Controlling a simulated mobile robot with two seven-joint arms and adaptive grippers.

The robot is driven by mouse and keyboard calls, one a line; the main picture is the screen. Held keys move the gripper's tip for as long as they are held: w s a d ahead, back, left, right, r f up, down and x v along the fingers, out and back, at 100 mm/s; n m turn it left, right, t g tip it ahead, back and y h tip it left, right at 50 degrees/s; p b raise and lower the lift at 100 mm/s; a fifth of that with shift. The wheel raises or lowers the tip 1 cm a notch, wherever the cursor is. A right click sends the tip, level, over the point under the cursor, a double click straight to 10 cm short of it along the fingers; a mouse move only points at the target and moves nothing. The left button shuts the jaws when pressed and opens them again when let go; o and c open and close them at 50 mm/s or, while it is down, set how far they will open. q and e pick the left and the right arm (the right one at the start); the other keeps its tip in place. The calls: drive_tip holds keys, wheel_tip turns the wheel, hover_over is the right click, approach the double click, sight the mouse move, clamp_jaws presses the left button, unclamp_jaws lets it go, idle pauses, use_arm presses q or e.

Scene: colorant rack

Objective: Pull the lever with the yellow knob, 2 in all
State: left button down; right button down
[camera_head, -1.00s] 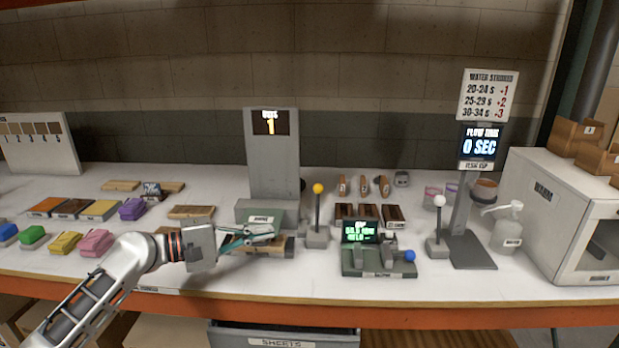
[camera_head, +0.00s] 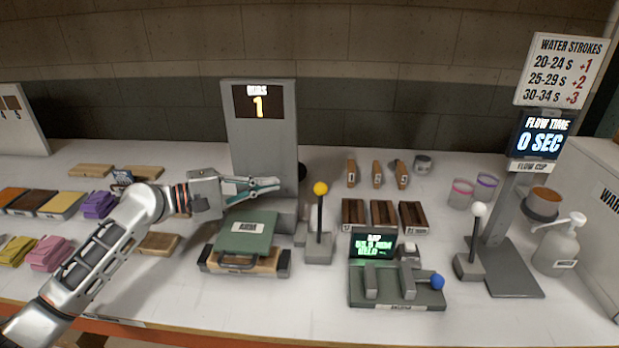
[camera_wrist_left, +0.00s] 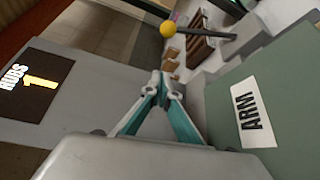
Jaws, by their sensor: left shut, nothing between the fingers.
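The lever with the yellow knob (camera_head: 320,189) stands upright on a small grey base, right of the grey post. In the left wrist view the yellow knob (camera_wrist_left: 168,28) shows ahead of the fingertips, at the top. The grey post's screen (camera_head: 259,101) reads "RUBS 1". My left gripper (camera_head: 276,184) is shut and empty, in front of the post and left of the knob, apart from it. It also shows in the left wrist view (camera_wrist_left: 160,80). The green block marked ARM (camera_head: 248,232) sits below it. My right gripper is not in view.
A green-screened device (camera_head: 396,293) with a blue knob stands right of the yellow lever. A white-knobbed lever (camera_head: 474,240), a flow cup stand (camera_head: 510,275) and a pump bottle (camera_head: 556,248) are farther right. Coloured cloths (camera_head: 48,252) lie at left.

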sight(320, 211)
use_arm(q)
drive_tip(key=shift+s, duration=0.2)
drive_tip(key=w+d+p, duration=0.1)
drive_tip(key=d+p, duration=0.2)
drive_tip(key=d, duration=0.6)
drive_tip(key=shift+d+f, duration=0.15)
drive_tip(key=shift+d, duration=0.05)
idle(0.4)
